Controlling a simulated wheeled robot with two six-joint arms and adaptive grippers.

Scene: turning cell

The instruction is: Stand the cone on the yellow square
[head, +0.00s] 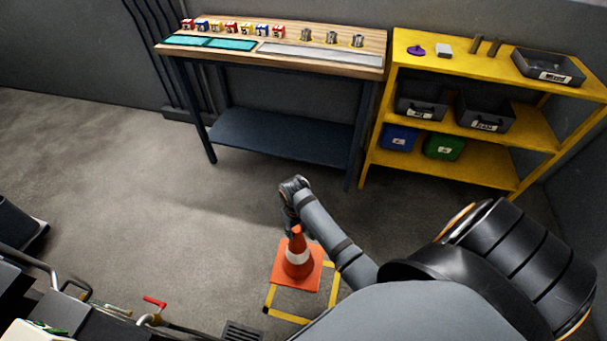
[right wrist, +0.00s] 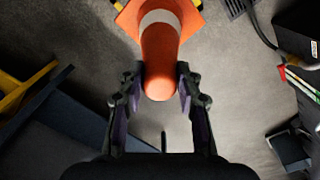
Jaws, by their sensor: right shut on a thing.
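The orange cone (head: 297,258) with a white band and square base is upright at the yellow square (head: 270,297), an outline on the floor. Its base covers the far part of the outline, and the near part shows bare. I cannot tell whether the base touches the floor. My right gripper (head: 291,226) is at the cone's top, partly hidden by the arm. In the right wrist view the right gripper (right wrist: 160,85) is shut on the tip of the cone (right wrist: 160,50), one finger on each side. My left gripper is not in view.
A workbench (head: 375,60) with small coloured boxes stands at the back. A yellow shelf (head: 480,75) with bins is at the back right. A machine with a red handle (head: 155,302) is at the lower left. The floor left of the cone is clear.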

